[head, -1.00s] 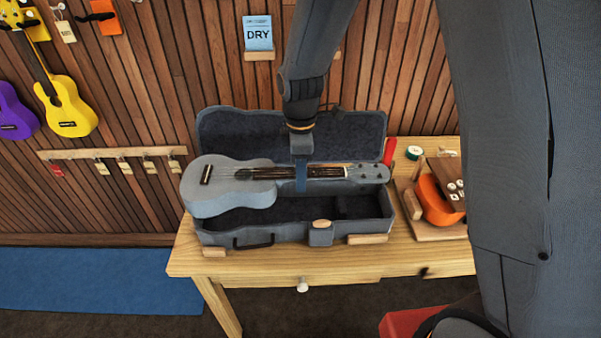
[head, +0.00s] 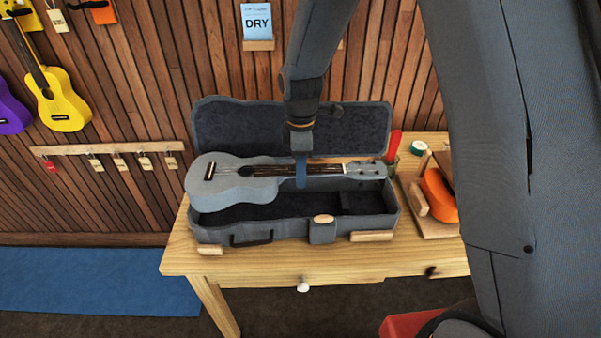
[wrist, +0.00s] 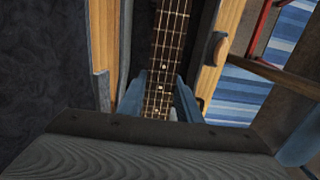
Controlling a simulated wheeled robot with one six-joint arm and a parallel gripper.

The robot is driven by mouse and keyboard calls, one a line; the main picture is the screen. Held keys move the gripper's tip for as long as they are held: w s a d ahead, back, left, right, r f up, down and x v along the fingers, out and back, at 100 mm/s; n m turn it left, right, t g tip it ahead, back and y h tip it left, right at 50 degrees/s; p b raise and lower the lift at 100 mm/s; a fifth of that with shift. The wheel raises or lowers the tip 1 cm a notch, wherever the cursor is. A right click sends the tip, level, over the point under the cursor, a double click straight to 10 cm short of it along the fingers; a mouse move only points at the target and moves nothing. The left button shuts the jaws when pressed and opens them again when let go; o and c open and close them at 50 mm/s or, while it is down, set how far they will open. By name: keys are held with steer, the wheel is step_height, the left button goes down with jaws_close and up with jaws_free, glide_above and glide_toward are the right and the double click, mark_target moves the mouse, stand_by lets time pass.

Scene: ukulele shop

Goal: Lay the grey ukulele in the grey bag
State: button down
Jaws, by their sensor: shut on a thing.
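The grey ukulele (head: 232,184) is held level above the open grey bag (head: 280,230), its body to the left and its headstock to the right. My gripper (head: 301,182) is shut on the ukulele's neck. In the wrist view the blue fingers (wrist: 164,100) stand on both sides of the dark fretboard (wrist: 170,50). The bag lies open on the table with its lid raised at the back. Its dark inside shows in front of the ukulele. The head view does not clearly show how high the ukulele is over the bag.
The bag stands on a wooden table (head: 190,262) with wooden blocks (head: 372,236) at its front. An orange ukulele (head: 438,196) lies in a wooden holder at the right. A green tape roll (head: 418,147) and a red item (head: 394,144) are behind it. Yellow and purple ukuleles hang left.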

stand_by(0.3)
steer(key=shift+f+b, duration=1.45)
steer(key=shift+f, duration=1.35)
steer(key=shift+f+b, duration=1.1)
steer(key=shift+f, duration=1.15)
steer(key=c, duration=1.2)
jaws_free()
steer(key=shift+d, duration=0.1)
